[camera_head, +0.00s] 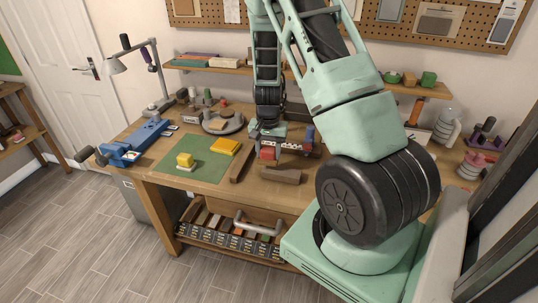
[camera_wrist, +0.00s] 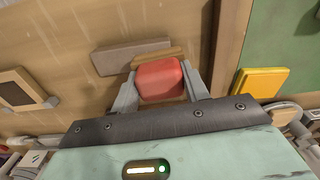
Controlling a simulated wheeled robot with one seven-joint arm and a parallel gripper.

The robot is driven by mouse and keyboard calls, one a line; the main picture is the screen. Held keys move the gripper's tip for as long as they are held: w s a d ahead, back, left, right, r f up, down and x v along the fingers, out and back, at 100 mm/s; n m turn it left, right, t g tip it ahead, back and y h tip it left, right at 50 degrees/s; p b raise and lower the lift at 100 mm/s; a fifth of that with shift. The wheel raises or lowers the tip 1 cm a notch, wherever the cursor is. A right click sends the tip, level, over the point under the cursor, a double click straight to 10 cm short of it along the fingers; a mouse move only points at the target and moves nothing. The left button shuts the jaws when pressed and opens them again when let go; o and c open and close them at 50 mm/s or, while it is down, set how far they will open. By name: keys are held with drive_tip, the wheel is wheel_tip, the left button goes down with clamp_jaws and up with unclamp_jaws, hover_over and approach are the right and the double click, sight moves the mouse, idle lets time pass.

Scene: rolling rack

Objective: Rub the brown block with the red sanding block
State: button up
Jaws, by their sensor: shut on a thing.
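The red sanding block (camera_head: 267,153) is between the fingers of my gripper (camera_head: 266,142), over the workbench. In the wrist view the red sanding block (camera_wrist: 160,80) sits between both fingertips, with a tan wooden edge showing along its far side. My gripper (camera_wrist: 160,72) is shut on it. The brown block (camera_head: 281,175) lies flat on the bench just in front of the red block. It also shows in the wrist view as a grey-brown bar (camera_wrist: 118,57), beyond and left of the red block. I cannot tell whether the two blocks touch.
A long brown strip (camera_head: 241,164) lies left of the blocks, beside a green mat (camera_head: 206,168) with yellow pieces (camera_head: 184,160). A blue vise (camera_head: 137,141) is at the bench's left. A round grey stand (camera_head: 222,125) is behind the mat. Bare bench lies around the brown block.

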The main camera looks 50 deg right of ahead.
sight(268, 148)
drive_tip(key=shift+w+r+p, duration=0.1)
drive_tip(key=shift+r+p, duration=1.9)
drive_tip(key=shift+r, duration=0.75)
drive_tip(key=shift+f, duration=0.1)
